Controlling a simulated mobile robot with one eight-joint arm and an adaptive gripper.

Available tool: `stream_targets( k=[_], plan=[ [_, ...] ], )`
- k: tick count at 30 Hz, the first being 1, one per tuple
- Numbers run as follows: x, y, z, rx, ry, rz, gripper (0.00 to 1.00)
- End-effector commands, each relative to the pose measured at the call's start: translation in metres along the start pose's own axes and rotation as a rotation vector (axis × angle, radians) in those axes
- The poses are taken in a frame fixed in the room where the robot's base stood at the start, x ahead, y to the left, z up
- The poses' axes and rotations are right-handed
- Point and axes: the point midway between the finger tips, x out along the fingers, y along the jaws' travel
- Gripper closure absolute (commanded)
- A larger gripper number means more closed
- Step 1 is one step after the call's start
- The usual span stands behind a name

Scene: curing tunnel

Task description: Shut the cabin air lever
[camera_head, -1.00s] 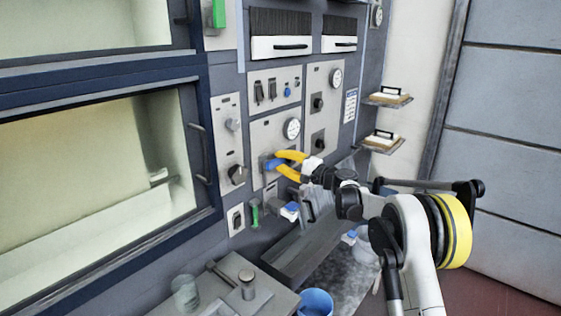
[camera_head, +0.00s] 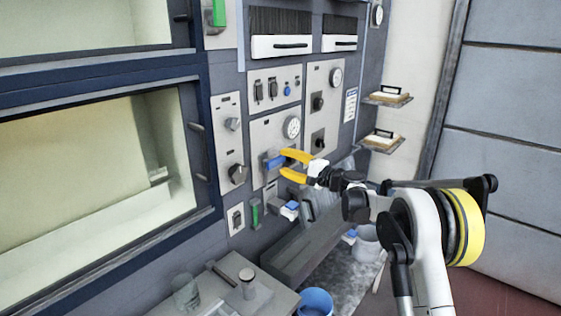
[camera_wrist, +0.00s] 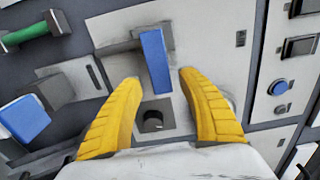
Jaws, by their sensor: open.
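A lever with a blue handle (camera_head: 273,163) sticks out from the light panel below a round gauge (camera_head: 291,127). In the wrist view the blue handle (camera_wrist: 156,62) lies ahead of and partly between the yellow fingertips, with a visible gap on each side. My gripper (camera_head: 284,163) is open and empty, its fingers pointing at this lever. A second blue handle (camera_head: 290,208) sits lower on the wall and shows at the left of the wrist view (camera_wrist: 25,118). I cannot read which lever is labelled cabin air.
A green handle (camera_head: 255,212) is beside the lower blue one. A dark knob (camera_wrist: 153,121) is below the lever in the wrist view. A bench (camera_head: 215,290) and a blue cup (camera_head: 316,300) stand below. Shelves (camera_head: 382,142) jut out at the right.

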Motion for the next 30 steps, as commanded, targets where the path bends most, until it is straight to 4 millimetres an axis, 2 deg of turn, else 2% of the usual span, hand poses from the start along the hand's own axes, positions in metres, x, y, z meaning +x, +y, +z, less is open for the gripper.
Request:
stream_targets(
  k=[6,12,18,26,30],
  plan=[
    [-0.051,0.000,-0.001,0.000,0.003,0.000,0.53],
    [-0.085,0.000,-0.001,0.000,0.002,0.000,0.53],
    [-0.097,0.000,0.001,0.000,0.000,0.000,0.53],
    [-0.097,0.000,0.001,0.000,0.000,0.001,0.53],
    [-0.101,-0.007,0.012,-0.026,-0.002,0.042,0.53]
  ],
)
